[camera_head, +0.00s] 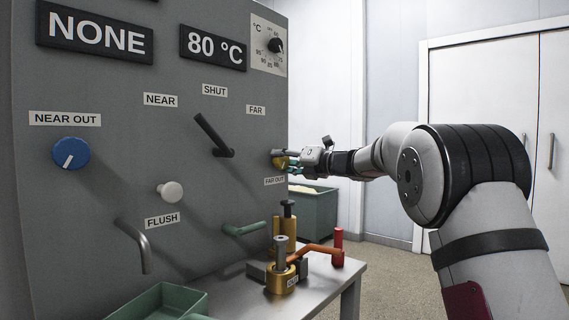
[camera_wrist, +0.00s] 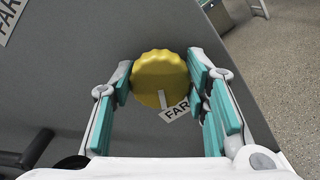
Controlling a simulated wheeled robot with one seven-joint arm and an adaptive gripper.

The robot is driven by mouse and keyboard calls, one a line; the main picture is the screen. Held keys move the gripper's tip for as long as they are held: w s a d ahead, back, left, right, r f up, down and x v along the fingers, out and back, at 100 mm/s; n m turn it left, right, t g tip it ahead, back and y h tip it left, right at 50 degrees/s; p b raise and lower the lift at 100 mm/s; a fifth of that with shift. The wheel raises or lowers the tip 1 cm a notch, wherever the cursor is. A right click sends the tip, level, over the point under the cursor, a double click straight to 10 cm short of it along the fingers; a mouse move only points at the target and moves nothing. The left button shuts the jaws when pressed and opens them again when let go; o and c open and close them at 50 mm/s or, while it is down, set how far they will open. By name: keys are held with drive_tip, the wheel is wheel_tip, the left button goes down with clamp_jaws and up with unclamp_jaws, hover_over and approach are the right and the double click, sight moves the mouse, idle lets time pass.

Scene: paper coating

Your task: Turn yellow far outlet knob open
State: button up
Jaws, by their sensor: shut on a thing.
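The yellow far outlet knob (camera_wrist: 158,80) is a scalloped disc on the grey panel, with a pale pointer mark near its lower edge in the wrist view. In the head view the knob (camera_head: 280,163) shows small above the "FAR OUT" label (camera_head: 275,181), partly hidden by my fingers. My gripper (camera_wrist: 160,88) has its teal-padded fingers on both sides of the knob and is shut on it. In the head view my gripper (camera_head: 290,160) reaches the panel from the right. The label (camera_wrist: 178,108) is partly covered by the knob in the wrist view.
The panel (camera_head: 110,190) also bears a blue "NEAR OUT" knob (camera_head: 70,153), a black lever (camera_head: 214,136), a white flush knob (camera_head: 170,191) and a dial (camera_head: 275,45). Below, a metal table (camera_head: 330,275) holds brass portafilter-like tools (camera_head: 280,278). A green bin (camera_head: 315,212) stands behind.

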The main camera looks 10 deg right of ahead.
drive_tip(key=o, duration=1.1)
drive_tip(key=shift+o, duration=0.2)
drive_tip(key=v, duration=1.2)
